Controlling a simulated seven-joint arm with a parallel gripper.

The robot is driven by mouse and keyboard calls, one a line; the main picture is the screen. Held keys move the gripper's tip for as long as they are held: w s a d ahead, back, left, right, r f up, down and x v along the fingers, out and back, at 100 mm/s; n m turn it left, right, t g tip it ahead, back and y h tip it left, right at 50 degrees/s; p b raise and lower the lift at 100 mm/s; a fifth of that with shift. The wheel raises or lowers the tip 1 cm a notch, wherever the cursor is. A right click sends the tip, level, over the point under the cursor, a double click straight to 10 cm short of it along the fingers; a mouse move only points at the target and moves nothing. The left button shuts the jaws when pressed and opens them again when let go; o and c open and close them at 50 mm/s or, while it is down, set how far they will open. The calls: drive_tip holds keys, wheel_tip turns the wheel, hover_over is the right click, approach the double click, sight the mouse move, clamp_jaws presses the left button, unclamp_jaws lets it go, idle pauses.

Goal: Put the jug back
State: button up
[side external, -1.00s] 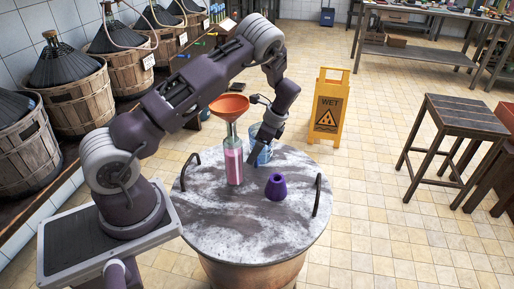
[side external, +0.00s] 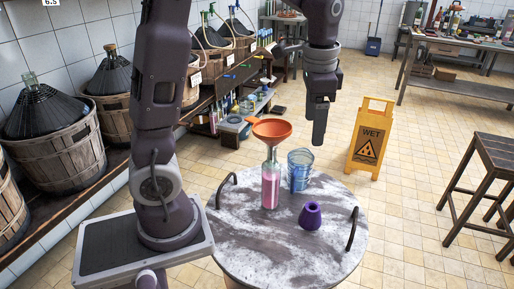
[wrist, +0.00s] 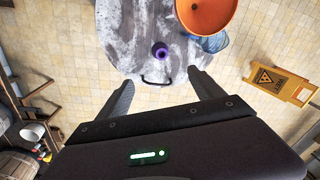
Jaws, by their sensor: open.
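A clear blue glass jug (side external: 300,170) stands upright on the round grey barrel top (side external: 240,245), just right of and behind a bottle of pink liquid (side external: 270,188). An orange funnel (side external: 271,130) sits in the bottle's neck. In the wrist view the jug (wrist: 214,43) is partly hidden by the funnel (wrist: 207,14). My gripper (side external: 319,140) hangs above the barrel top, above and a little right of the jug, touching nothing. In the wrist view my gripper's two fingers (wrist: 163,88) are spread wide with nothing between them.
A purple cone-shaped piece (side external: 311,215) stands on the barrel top's right side, near a dark metal handle (side external: 352,229). Another handle (side external: 226,190) is at the left. A yellow wet-floor sign (side external: 369,137) stands behind right. A wooden stool (side external: 490,160) is far right. Basketed demijohns line the left wall.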

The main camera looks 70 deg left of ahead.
drive_tip(key=s+d+r+n+t, duration=0.1)
drive_tip(key=s+d, duration=0.3)
drive_tip(key=s, duration=0.6)
drive_tip(key=s+d+r+n+t, duration=0.2)
drive_tip(key=s+d, duration=0.3)
drive_tip(key=s, duration=0.4)
drive_tip(key=shift+s+n+t+h, duration=0.35)
drive_tip(key=shift+n+t+h, duration=0.05)
drive_tip(key=shift+n+t, duration=0.4)
